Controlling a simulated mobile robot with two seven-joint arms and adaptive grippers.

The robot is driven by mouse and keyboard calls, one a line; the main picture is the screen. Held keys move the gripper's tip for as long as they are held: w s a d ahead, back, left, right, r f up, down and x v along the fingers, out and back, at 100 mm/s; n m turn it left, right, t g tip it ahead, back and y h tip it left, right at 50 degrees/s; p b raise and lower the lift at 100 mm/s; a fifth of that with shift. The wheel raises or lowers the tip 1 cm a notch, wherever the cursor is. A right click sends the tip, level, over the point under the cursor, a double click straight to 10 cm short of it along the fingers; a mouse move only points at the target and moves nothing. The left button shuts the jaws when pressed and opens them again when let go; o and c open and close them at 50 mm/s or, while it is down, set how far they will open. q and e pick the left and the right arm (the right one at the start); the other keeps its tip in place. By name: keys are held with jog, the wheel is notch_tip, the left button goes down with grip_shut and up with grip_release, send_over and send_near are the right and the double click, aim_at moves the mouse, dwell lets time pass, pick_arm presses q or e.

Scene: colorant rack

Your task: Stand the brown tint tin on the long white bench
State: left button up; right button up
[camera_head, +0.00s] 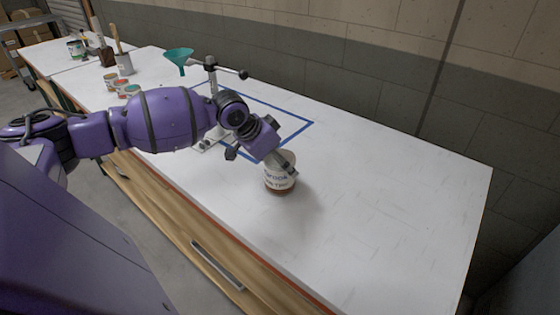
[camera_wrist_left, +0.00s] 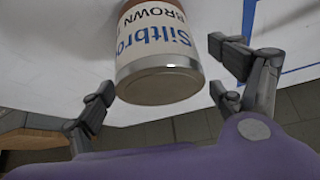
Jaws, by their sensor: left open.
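My left gripper (camera_head: 264,160) is open at the upper part of the tin. In the wrist view its fingers lie to either side of the tin, with gaps visible. My right gripper is not in view.
A blue taped outline (camera_head: 300,134) and a metal stand (camera_head: 211,75) with a green funnel (camera_head: 179,58) lie behind my arm. Several small tins (camera_head: 110,84) and a brush pot (camera_head: 124,64) stand farther left. The bench right of the tin is clear up to the wall.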

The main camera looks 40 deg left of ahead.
pick_arm(q)
jog(key=p+v, duration=0.2)
jog(key=v, duration=1)
jog(key=shift+f, duration=0.2)
